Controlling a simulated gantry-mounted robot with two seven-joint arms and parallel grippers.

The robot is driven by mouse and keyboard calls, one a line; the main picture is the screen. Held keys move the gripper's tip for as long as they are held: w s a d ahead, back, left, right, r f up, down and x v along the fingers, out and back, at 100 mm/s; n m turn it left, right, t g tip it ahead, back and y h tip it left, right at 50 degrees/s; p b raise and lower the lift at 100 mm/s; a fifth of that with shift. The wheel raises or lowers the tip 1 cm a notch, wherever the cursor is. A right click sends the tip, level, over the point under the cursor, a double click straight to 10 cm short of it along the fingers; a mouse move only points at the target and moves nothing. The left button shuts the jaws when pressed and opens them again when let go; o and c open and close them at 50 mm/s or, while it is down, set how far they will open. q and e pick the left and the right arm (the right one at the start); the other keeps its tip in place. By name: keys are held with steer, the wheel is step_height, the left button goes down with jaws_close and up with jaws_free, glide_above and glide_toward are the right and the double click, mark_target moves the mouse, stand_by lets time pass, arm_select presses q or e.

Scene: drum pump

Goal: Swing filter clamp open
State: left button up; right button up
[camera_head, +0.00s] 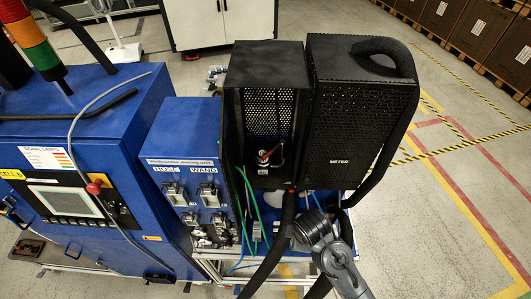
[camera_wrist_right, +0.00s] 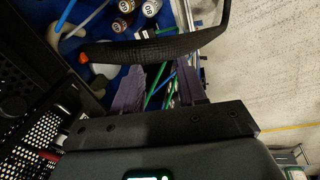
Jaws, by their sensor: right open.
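I cannot make out the filter clamp for certain in either view. A small red and silver fitting (camera_head: 264,155) sits inside the open-fronted black housing (camera_head: 266,58). In the right wrist view, the two grey fingers of my right gripper (camera_wrist_right: 163,70) stand apart with nothing visibly held between them. A black hose (camera_wrist_right: 150,48) crosses just beyond the fingertips; I cannot tell if they touch it. In the head view my right arm reaches up from the bottom, with its fingers not distinguishable. My left gripper is out of view.
The black perforated METER housing (camera_head: 350,125) stands beside the open housing, with a thick hose (camera_head: 400,125) down its right side. A blue unit labelled HOSE and WAND (camera_head: 182,130) and a blue control cabinet (camera_head: 110,115) stand left. Open floor (camera_head: 455,215) lies right.

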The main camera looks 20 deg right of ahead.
steer(key=w+a+r+n+t, duration=0.15)
steer(key=w+r+n, duration=0.45)
steer(key=w, duration=0.6)
steer(key=n+h, duration=0.2)
steer(key=n, duration=0.2)
glide_toward(266, 155)
steer(key=shift+t, duration=0.25)
steer(key=p+x, duration=0.1)
steer(key=x, duration=0.2)
steer(key=p+x, duration=0.1)
steer(key=x, duration=0.2)
steer(key=shift+s+d+f, duration=0.1)
steer(key=shift+d+f, duration=0.05)
steer(key=shift+f, duration=0.2)
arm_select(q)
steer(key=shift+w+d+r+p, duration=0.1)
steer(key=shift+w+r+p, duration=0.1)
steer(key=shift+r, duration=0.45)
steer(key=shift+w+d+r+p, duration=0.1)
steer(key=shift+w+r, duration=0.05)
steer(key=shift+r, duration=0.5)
arm_select(e)
steer(key=shift+w+d+f, duration=0.1)
steer(key=shift+w+f, duration=0.15)
steer(key=shift+f, duration=0.3)
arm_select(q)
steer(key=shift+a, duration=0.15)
arm_select(e)
jaws_close()
